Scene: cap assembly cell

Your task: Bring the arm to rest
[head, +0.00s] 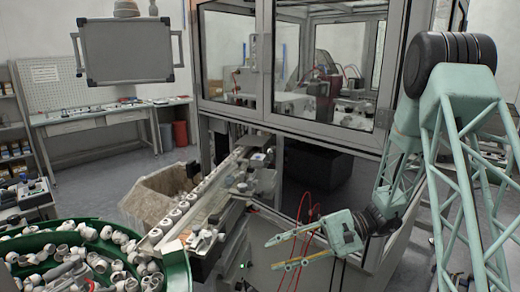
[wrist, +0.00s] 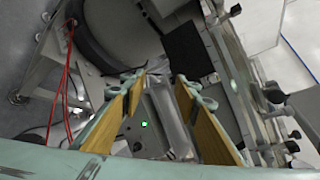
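My gripper (head: 272,256) is at the lower middle of the head view, at the end of my teal lattice arm, which comes in from the right. Its two fingers point left and stand apart. In the wrist view the fingers with tan inner pads (wrist: 162,84) are parted, with nothing between them. A small green light on a grey surface shows behind the gap. The gripper is in front of the lower part of the glazed machine cabinet (head: 320,121) and right of the conveyor track. I cannot tell whether it touches anything.
A green bowl feeder (head: 176,262) full of white caps stands at lower left. A conveyor track (head: 152,240) with caps runs from it toward the cabinet. A cardboard-coloured bin (head: 150,205) stands behind the track. Red cables (head: 300,215) hang close to my gripper; they also show in the wrist view (wrist: 65,80).

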